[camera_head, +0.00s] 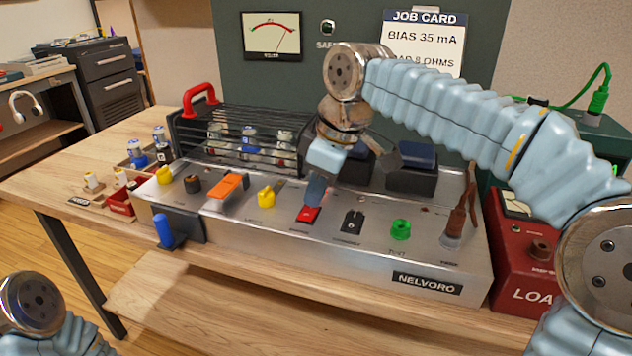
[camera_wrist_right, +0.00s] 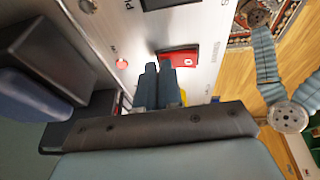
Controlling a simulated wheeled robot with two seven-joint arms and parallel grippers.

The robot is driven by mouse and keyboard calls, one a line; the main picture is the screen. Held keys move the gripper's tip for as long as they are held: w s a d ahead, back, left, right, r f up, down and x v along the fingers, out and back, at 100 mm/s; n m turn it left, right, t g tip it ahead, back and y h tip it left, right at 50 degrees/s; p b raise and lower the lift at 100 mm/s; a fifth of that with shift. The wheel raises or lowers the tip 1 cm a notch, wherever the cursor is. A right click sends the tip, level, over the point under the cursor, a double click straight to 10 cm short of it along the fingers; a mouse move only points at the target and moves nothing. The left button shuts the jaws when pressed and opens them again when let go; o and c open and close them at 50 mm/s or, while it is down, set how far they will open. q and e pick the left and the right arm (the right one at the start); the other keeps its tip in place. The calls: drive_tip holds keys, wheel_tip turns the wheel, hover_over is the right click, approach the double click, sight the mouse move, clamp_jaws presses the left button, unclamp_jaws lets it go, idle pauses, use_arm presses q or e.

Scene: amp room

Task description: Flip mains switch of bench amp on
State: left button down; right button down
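The bench amp (camera_head: 330,245) is a silver chassis marked NELVORO on the bench. A red rocker switch (camera_head: 308,215) sits on its sloped front panel; it also shows in the right wrist view (camera_wrist_right: 180,58). I take it for the mains switch, but its label is too small to read. My right gripper (camera_head: 315,191) points down just above and behind the red switch. In the wrist view its two dark fingers (camera_wrist_right: 159,82) are together and empty, with tips close to the switch's edge; contact is unclear. Only a left arm joint shows at lower left, not its gripper.
Black transformers (camera_head: 412,168) and a caged valve section (camera_head: 240,140) stand behind. A red load box (camera_head: 520,250) is at right.

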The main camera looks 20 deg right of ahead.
use_arm(q)
drive_tip(key=shift+f, duration=0.15)
use_arm(e)
drive_tip(key=shift+f, duration=0.4)
